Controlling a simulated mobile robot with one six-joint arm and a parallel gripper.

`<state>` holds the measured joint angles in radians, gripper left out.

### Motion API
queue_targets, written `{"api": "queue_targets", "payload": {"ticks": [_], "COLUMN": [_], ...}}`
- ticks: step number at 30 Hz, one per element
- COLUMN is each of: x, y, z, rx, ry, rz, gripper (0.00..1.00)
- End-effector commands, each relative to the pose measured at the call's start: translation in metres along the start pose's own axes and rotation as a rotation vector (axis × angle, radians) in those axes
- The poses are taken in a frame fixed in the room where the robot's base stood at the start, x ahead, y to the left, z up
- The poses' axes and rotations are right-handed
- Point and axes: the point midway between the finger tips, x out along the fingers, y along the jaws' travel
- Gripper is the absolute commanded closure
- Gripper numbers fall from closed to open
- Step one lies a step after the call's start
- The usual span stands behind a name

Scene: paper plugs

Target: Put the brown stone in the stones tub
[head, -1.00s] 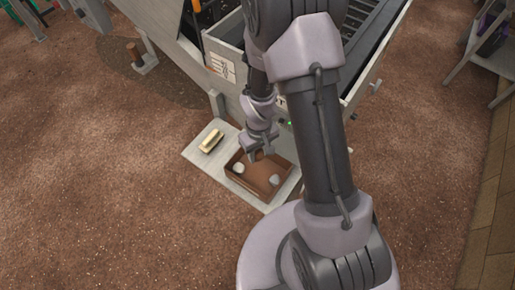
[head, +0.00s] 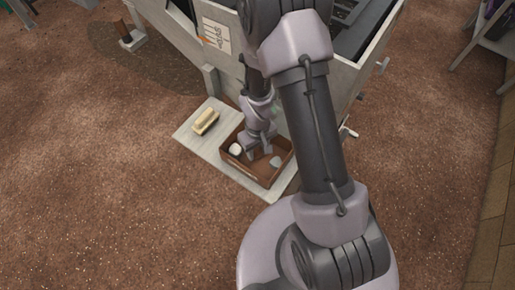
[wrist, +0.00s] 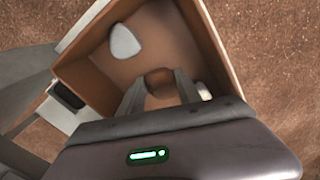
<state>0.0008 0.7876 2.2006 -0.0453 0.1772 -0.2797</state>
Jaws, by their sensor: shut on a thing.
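The stones tub is a brown, open, square box (head: 246,174) on a pale board beside a grey machine. It fills much of the wrist view, where its wall (wrist: 203,40) shows at the right. My gripper (head: 257,152) points down into the tub. In the wrist view my gripper (wrist: 163,90) is shut on the brown stone (wrist: 160,80), which sits between the fingertips over the tub floor. I cannot tell whether the stone touches the floor. A pale grey stone (wrist: 124,42) lies in a tub corner. A whitish stone (head: 236,150) also shows in the tub, partly hidden beside the fingers in the wrist view.
The pale board (head: 196,142) also carries a cream-coloured brush or block (head: 206,121) left of the tub. The grey machine (head: 222,62) with a paper label stands close behind. A grey bench (head: 497,45) is at the far right.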

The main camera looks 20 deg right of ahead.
Motion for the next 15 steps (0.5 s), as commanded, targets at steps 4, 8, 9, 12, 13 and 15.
{"api": "queue_targets", "payload": {"ticks": [4,8,9,12,13,15], "x": [0.0072,0.0058,0.0057,0.0057,0.0057,0.0057], "y": [0.0001,0.0001,0.0001,0.0001,0.0001,0.0001], "z": [-0.0002,-0.0003,-0.0002,-0.0002,-0.0002,-0.0002], "rx": [0.0,0.0,0.0,0.0,0.0,0.0], "ry": [0.001,0.001,0.001,0.001,0.001,0.001], "rz": [0.0,0.0,0.0,0.0,0.0,0.0], "gripper": [1.0,1.0,1.0,0.42,0.36,0.34]}}
